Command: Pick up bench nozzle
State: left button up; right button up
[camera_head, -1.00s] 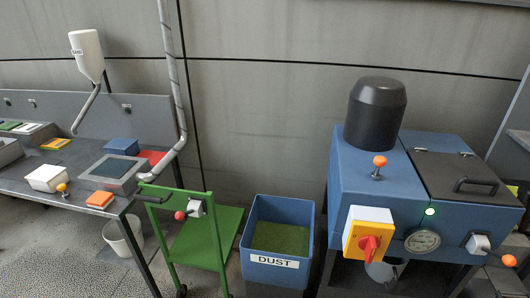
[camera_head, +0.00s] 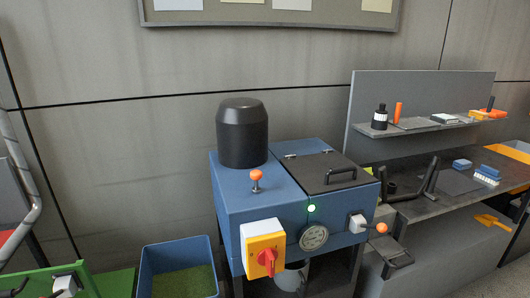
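On the bench at the right stands a black bent, handle-like piece (camera_head: 429,181). I cannot tell for certain which thing is the bench nozzle. Neither of my grippers is in view.
The blue machine (camera_head: 225,190) with a black dome, red switch and lidded top stands in the middle. A blue bin (camera_head: 150,262) with green granules stands left of it, beside a green trolley (camera_head: 45,285). The right bench (camera_head: 440,206) holds brushes under a shelf (camera_head: 400,131).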

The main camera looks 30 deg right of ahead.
aim_at(428, 191)
jog(key=z, duration=2.25)
jog(key=i+l, duration=0.2)
jog(key=i+l+z, duration=0.15)
jog(key=i, duration=0.25)
